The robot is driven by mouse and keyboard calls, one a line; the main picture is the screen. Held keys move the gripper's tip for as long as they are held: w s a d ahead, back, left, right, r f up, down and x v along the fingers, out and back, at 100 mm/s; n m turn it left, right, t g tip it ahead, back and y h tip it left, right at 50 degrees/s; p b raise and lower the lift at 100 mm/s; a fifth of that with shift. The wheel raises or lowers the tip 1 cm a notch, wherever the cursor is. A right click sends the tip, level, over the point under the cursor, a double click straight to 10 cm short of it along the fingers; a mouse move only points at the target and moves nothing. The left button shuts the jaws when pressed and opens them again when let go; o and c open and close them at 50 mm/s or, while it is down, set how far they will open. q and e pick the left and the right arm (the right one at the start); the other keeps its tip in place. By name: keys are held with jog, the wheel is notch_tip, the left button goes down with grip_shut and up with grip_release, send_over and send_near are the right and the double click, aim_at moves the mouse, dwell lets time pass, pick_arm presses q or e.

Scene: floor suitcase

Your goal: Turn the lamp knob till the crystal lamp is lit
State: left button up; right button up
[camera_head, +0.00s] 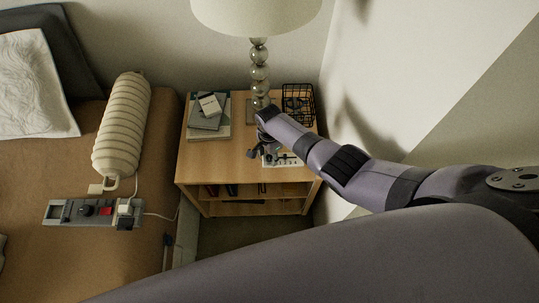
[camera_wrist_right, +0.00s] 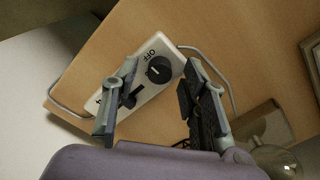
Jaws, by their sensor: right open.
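The crystal lamp has a cream shade (camera_head: 255,14) and a stem of stacked clear balls (camera_head: 259,72) on the nightstand; the shade shows no clear glow. A white control box (camera_head: 287,160) lies on the nightstand in front of the lamp. In the right wrist view, the box carries a round black lamp knob (camera_wrist_right: 159,69) beside the word OFF, and a dark lever (camera_wrist_right: 130,96). My left gripper is out of view.
The nightstand (camera_head: 205,165) also holds stacked books (camera_head: 208,112) and a black wire basket (camera_head: 298,103) near the lamp. A wall stands close on the right. A bed on the left bears a ribbed white roll (camera_head: 122,125) and a grey switch panel (camera_head: 70,212).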

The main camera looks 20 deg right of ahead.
jog(key=shift+c, duration=0.6)
grip_shut()
